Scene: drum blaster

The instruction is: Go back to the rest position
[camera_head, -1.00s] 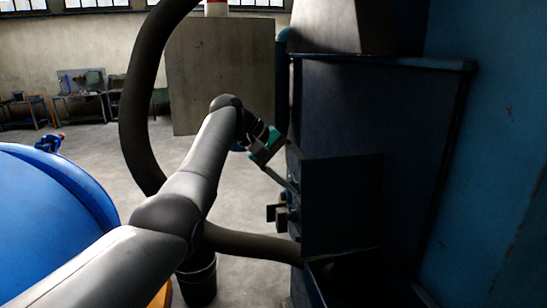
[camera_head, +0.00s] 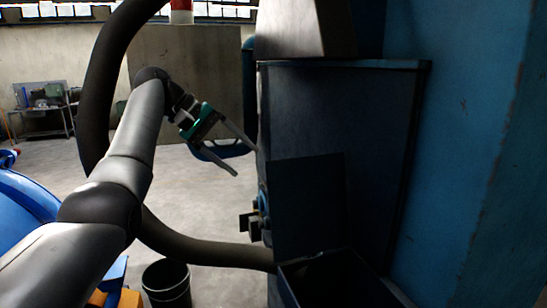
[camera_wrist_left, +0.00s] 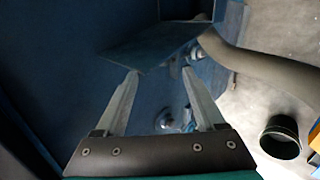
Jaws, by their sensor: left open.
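My left arm comes in from the left of the head view, stretched forward. My left gripper (camera_head: 246,160) is open, with its two fingers apart and nothing seen between them. It is in front of the left edge of the dark blue machine cabinet (camera_head: 335,120) and above its dark panel (camera_head: 310,205). In the left wrist view the open fingers (camera_wrist_left: 160,73) point toward a blue plate (camera_wrist_left: 160,45) and the machine's side. I cannot tell whether a fingertip touches the cabinet. My right gripper is not in view.
A thick dark hose (camera_head: 205,250) curves around behind my left arm. A black bucket (camera_head: 167,285) stands on the floor below. A blue rounded object (camera_head: 25,205) is at the left edge. An open dark bin (camera_head: 335,280) is at the bottom. Grey floor (camera_head: 200,210) is clear behind the gripper.

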